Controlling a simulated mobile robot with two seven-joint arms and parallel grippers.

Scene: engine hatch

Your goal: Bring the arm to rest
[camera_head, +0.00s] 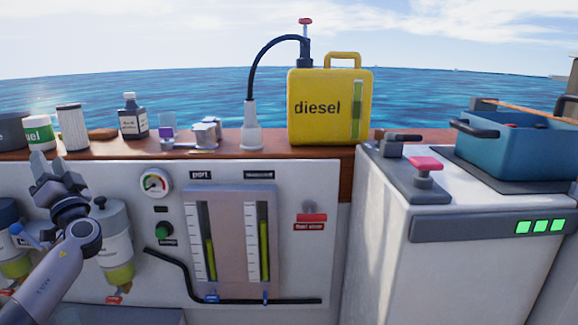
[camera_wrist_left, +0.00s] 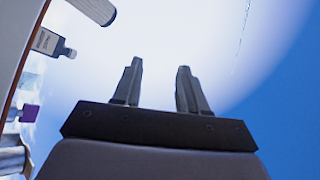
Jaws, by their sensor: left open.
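My left gripper (camera_head: 57,170) is at the left in the head view, in front of the white panel's upper edge, pointing up. It is open and empty. In the left wrist view its two fingers (camera_wrist_left: 157,88) stand apart with only sky between them. My left arm comes up from the lower left. My right gripper is in neither view.
On the wooden ledge stand a white filter (camera_head: 73,128), a dark bottle (camera_head: 132,117) and a yellow diesel can (camera_head: 330,107). Filter bowls (camera_head: 115,245) hang close beside my left arm. A white box with a blue crate (camera_head: 520,148) stands at right.

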